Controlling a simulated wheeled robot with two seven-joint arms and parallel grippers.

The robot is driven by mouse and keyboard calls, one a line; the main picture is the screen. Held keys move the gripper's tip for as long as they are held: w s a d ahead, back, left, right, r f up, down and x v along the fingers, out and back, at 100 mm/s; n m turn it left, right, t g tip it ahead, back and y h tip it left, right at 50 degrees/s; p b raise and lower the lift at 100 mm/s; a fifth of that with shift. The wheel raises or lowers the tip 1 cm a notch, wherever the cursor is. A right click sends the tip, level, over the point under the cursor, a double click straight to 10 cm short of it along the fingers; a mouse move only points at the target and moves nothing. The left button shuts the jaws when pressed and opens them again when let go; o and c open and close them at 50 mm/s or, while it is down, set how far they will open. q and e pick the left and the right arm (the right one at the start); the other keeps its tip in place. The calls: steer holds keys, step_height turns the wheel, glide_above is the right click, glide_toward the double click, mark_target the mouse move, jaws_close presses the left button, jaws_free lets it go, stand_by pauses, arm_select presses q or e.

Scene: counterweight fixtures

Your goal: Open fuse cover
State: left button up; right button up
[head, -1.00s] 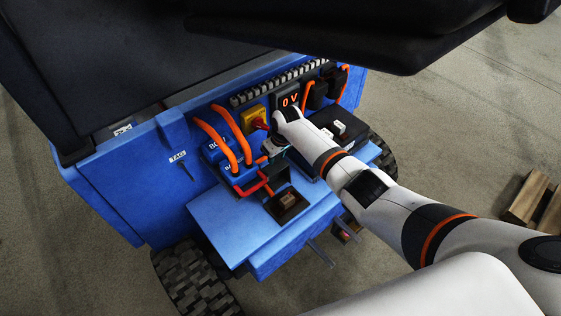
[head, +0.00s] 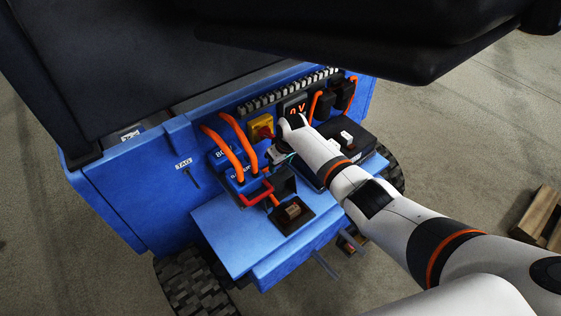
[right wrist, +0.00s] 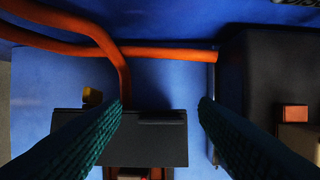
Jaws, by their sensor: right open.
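The fuse cover seems to be the small black cover (head: 283,181) on the blue cart's shelf, behind a dark base holding a brown block (head: 292,211). In the right wrist view the black cover (right wrist: 120,148) shows as a dark panel with a raised lip at its upper right. My right gripper (head: 277,157) is just behind and above the cover, partly hidden by my own wrist. Its two green ribbed fingers (right wrist: 160,108) are open, one each side of the lip, with nothing visibly held. Whether they touch the cover cannot be told. My left gripper is out of view.
Orange cables (head: 231,143) run into blue connectors left of the gripper. A larger black box (head: 343,139) stands right. The shelf's left part (head: 235,228) is clear.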

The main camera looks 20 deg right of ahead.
steer(key=shift+r, duration=0.1)
steer(key=shift+s+d+r, duration=0.1)
steer(key=shift+r, duration=0.15)
steer(key=a+p+v, duration=0.1)
steer(key=v, duration=1)
steer(key=shift+d+r+p, duration=0.2)
steer(key=shift+d+p, duration=0.1)
steer(key=shift+d, duration=0.15)
